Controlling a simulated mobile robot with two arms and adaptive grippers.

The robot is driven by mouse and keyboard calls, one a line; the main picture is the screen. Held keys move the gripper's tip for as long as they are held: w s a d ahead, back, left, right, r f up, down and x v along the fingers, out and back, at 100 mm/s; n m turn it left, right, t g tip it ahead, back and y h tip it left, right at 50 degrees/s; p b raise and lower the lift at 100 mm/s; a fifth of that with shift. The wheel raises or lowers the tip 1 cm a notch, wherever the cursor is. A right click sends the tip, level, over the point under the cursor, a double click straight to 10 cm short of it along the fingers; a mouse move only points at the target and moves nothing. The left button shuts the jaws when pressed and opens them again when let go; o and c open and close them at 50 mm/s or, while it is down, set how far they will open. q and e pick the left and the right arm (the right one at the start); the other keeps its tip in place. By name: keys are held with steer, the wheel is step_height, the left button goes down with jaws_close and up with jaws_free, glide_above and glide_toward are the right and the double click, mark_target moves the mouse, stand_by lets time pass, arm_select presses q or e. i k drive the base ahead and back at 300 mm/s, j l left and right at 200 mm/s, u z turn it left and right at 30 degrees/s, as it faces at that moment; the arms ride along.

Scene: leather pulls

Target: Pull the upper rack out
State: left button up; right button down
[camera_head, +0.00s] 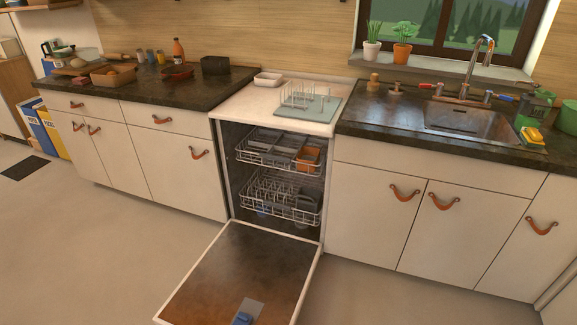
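The upper rack (262,160) is a wire rack inside the open dishwasher. It sits near the front of the opening and holds grey dishes (287,147) and an orange item (308,158). The lower rack (290,212) is below it, with rows of tines and some dark items. The dishwasher door (240,272) is folded down flat in front of the opening. Neither of my grippers shows in the head view.
A white counter top (255,103) above the dishwasher carries a drying rack (310,100) and a white dish (268,79). Cabinets with leather pulls (404,193) flank it. A blue item (242,318) lies on the door's near end. The floor around the door is clear.

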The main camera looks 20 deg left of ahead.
mark_target(285, 135)
steer(key=i+l+u, duration=0.1)
steer(key=i+l, duration=0.15)
steer(key=i+l+u, duration=0.1)
steer(key=l, duration=0.35)
steer(key=i+l+u, duration=0.1)
steer(key=i+l, duration=0.25)
steer(key=i+l+u, duration=0.1)
steer(key=l, duration=0.3)
steer(key=i, duration=0.1)
